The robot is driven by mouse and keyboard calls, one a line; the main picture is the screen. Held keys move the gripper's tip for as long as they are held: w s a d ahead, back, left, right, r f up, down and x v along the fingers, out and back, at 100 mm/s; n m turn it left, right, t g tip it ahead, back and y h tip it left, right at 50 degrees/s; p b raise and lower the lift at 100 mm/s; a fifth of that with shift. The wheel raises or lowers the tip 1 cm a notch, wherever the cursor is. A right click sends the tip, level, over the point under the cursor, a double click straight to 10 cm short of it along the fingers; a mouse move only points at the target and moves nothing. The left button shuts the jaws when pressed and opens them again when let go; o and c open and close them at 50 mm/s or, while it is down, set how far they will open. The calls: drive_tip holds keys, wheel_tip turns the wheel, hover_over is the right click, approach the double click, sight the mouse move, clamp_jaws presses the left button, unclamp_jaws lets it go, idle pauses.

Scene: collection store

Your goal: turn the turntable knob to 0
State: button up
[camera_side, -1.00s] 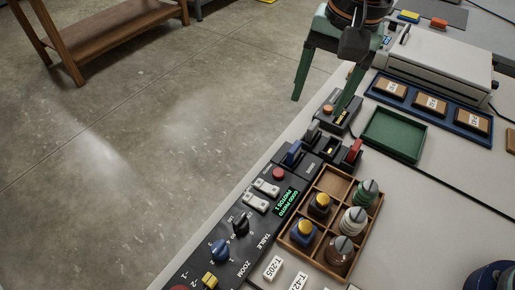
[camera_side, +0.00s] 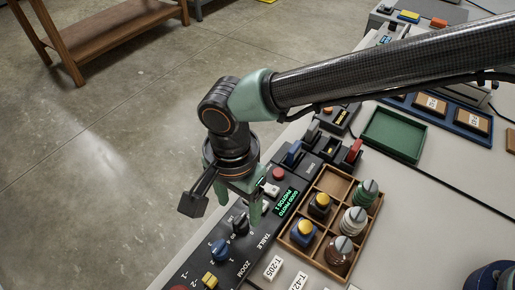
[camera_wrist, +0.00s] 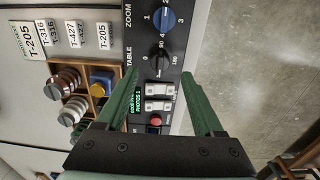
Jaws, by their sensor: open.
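The turntable knob is the black knob (camera_side: 240,224) on the dark control panel, beside the word TABLE. In the wrist view this knob (camera_wrist: 160,63) lies just beyond the fingertips, roughly centred between them, with 0, 90 and 180 around it. I cannot read its pointer clearly. My gripper (camera_wrist: 161,78) is open and empty, its two green fingers on either side of the panel's white switches in that view. In the side view my gripper (camera_side: 243,205) points down over the panel, close to the knob; one finger is partly hidden.
A blue ZOOM knob (camera_side: 220,250) sits beside the turntable knob. White switches (camera_side: 270,189), a red button (camera_side: 278,173) and a lit display (camera_side: 287,201) are on the panel's other side. A wooden divided tray (camera_side: 307,251) with spools stands right of the panel.

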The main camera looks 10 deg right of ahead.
sight(240, 218)
drive_tip(key=shift+f, duration=2.6)
clamp_jaws()
